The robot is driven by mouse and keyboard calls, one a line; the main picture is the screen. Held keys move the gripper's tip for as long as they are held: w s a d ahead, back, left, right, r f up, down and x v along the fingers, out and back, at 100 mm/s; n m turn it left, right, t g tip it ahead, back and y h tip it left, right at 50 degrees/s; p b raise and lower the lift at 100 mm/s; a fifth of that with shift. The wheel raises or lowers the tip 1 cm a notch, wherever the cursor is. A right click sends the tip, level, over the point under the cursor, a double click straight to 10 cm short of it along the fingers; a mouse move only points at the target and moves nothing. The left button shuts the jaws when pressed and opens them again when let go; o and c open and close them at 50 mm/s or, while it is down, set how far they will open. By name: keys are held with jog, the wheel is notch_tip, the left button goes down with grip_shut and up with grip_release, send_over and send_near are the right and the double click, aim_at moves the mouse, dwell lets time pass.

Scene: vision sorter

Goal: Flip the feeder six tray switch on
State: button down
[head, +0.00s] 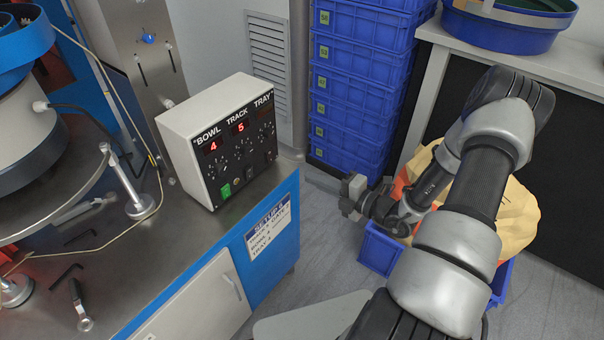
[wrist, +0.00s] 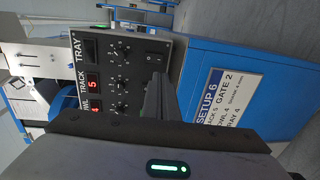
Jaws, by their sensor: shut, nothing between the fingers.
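The feeder control box (head: 215,140) stands on the steel bench, with columns marked BOWL, TRACK and TRAY. The BOWL display reads 4 and the TRACK display reads 5; the TRAY display (wrist: 90,50) is dark. The tray switch (wrist: 155,58) is a dark rocker below the tray knobs (wrist: 123,50); it shows no light. A green-lit switch (head: 225,191) sits under the BOWL column. My gripper (head: 350,197) is shut and empty, to the right of the box and apart from it. In the wrist view its fingers (wrist: 160,95) cover part of the panel's lower edge.
A SETUP 6 label (wrist: 222,100) is on the blue bench front. Blue stacked crates (head: 360,80) stand behind my arm. A blue bin with a yellow-orange load (head: 515,215) is beneath my arm. Tools lie on the bench at left. The floor between bench and bin is clear.

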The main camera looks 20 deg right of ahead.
aim_at(271, 161)
jog(key=b+x, duration=0.2)
jog(key=x, duration=1)
jog(key=shift+w+a+b, duration=0.25)
jog(key=shift+w+b, duration=0.05)
jog(key=shift+w+f+t+b, duration=0.15)
jog(key=shift+t+b, duration=0.15)
jog(key=shift+a, duration=0.1)
jog(key=shift+s+d, duration=0.2)
jog(key=shift+s, duration=0.1)
jog(key=f+p+v, duration=0.2)
jog(key=v, duration=1.1)
jog(key=shift+d+f+p, duration=0.25)
jog(key=shift+f+p, duration=0.05)
jog(key=shift+f, duration=0.1)
